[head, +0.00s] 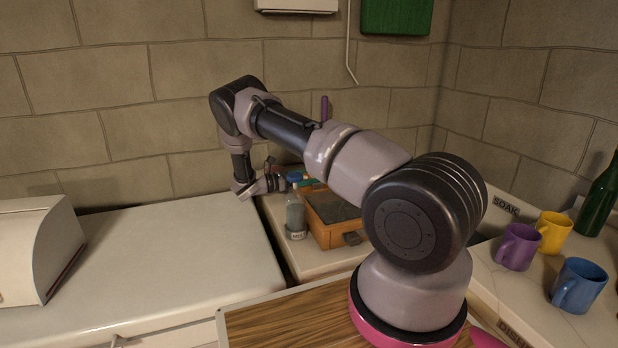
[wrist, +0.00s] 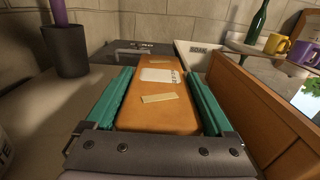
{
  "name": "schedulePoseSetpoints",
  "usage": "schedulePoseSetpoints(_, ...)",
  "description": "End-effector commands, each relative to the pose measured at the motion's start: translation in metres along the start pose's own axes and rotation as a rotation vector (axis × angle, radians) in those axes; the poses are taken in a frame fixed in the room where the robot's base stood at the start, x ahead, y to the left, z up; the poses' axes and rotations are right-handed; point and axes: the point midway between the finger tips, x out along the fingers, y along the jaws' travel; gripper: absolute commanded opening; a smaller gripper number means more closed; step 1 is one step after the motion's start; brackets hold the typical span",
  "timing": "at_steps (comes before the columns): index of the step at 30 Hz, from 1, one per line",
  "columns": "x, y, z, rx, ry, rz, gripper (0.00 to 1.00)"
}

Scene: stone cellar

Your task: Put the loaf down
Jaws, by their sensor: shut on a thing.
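The loaf (wrist: 156,92) is a long orange-brown block with a white label and pale strips on top. In the wrist view it lies lengthwise between the two teal fingers of my gripper (wrist: 158,82), which is shut on it. In the head view my gripper (head: 300,181) is low at the back counter, beyond a clear jar and beside a wooden box. My arm hides most of the loaf there. I cannot tell whether the loaf touches the surface under it.
The open wooden box (head: 327,234) shows its wall (wrist: 265,100) close right of the loaf. A jar (head: 296,216) stands beside it. A dark cup (wrist: 66,52) with a purple rod stands left. Several mugs (head: 517,246) and a green bottle (head: 599,200) are right. The left counter (head: 165,255) has clear room.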

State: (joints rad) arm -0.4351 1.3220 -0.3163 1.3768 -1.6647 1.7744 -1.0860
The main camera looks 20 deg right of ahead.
Motion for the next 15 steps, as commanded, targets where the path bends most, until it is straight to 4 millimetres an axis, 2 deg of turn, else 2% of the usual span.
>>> schedulePoseSetpoints(8, -0.0004, 0.0003, -0.0014, 0.001, 0.0, 0.0, 0.2)
schedulePoseSetpoints(9, -0.0004, 0.0003, -0.001, 0.001, 0.0, 0.0, 1.0)
schedulePoseSetpoints(15, -0.0003, 0.0003, -0.0008, 0.001, 0.0, 0.0, 1.0)
